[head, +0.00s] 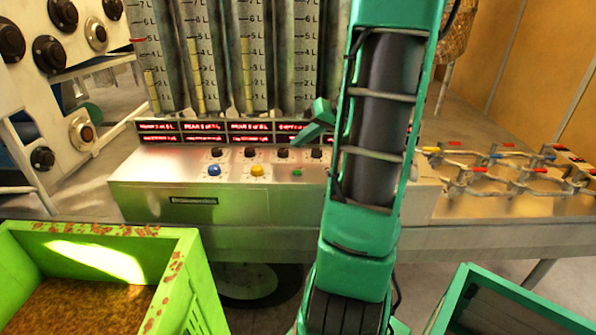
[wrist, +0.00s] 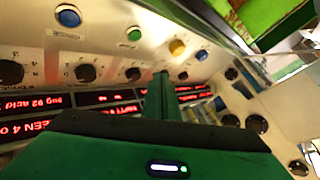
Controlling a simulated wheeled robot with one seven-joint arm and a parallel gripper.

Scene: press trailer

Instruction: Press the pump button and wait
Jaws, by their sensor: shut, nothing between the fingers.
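A metal control console (head: 145,170) stands ahead with a row of coloured buttons. A blue button (head: 214,170), a yellow button (head: 257,170) and a green button (head: 297,172) show left of my arm. In the wrist view, a blue (wrist: 68,16), green (wrist: 134,34), yellow (wrist: 178,47) and second blue button (wrist: 202,55) show. I cannot read which is the pump button. My gripper (head: 299,141) is shut and empty, over the knob row near the displays. In the wrist view its fingers (wrist: 161,82) point toward the knobs, apart from the buttons.
Black knobs (head: 250,152) sit behind the buttons, below red displays (head: 205,127). Graduated columns (head: 220,55) rise behind. A green crate (head: 190,260) is at lower left, a teal crate (head: 462,290) at lower right. Valved pipework (head: 500,175) lies on the right bench.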

